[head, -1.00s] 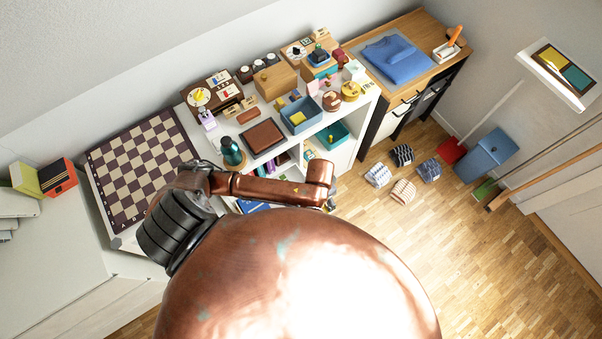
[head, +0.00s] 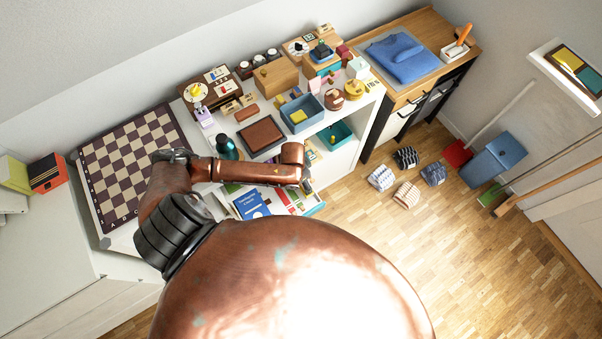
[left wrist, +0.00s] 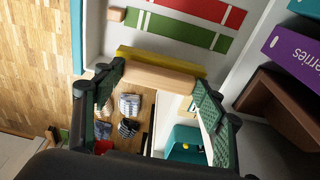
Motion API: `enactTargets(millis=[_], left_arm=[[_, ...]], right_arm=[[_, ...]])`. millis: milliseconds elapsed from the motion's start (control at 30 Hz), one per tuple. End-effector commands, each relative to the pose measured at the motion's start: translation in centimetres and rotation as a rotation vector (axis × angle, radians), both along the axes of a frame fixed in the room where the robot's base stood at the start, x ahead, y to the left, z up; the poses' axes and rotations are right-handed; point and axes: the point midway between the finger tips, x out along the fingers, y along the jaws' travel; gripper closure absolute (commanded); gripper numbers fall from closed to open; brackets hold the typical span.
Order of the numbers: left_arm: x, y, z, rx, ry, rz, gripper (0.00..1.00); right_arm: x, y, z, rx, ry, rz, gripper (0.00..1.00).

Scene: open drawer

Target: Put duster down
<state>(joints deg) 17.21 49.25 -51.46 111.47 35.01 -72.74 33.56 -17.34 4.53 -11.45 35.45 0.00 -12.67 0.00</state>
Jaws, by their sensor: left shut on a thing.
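In the left wrist view my left gripper (left wrist: 158,82) has its green-padded fingers closed on the two ends of a pale wooden block, which I take as the duster (left wrist: 160,78). A yellow strip (left wrist: 160,58) runs along its far side; I cannot tell if it is part of the duster. The duster is over or beside a white surface with red and green strips. The open drawer (head: 318,209) shows below the arm. My right gripper is not in view.
A purple box (left wrist: 295,45) is at right in the wrist view. Folded cloths (head: 406,194) lie on the floor.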

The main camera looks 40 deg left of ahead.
Motion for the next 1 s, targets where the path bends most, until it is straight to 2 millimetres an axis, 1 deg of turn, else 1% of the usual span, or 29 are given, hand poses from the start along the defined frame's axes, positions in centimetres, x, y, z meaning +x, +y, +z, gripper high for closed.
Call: enactTargets(millis=[67,100,233,633,667,900,1000], left_arm=[[0.2,0.7,-1.0,0.003,0.002,0.002,0.65],[0.1,0.6,-1.7,0.001,0.004,0.002,0.65],[0.2,0.6,-3.5,0.003,0.002,0.002,0.65],[0.2,0.5,-3.9,0.001,0.0,0.001,0.65],[0.2,0.5,-3.9,0.001,0.0,0.0,0.33],[0.2,0.5,-3.9,0.002,0.0,0.0,0.18],[0.2,0.5,-3.9,0.002,0.0,0.0,0.18]], right_arm=[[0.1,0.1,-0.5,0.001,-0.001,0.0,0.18],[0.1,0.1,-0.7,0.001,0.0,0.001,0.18],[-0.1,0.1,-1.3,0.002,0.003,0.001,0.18],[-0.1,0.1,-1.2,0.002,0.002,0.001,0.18],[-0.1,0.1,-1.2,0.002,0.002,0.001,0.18],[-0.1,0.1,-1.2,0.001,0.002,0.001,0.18],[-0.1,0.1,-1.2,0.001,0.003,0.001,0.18]])
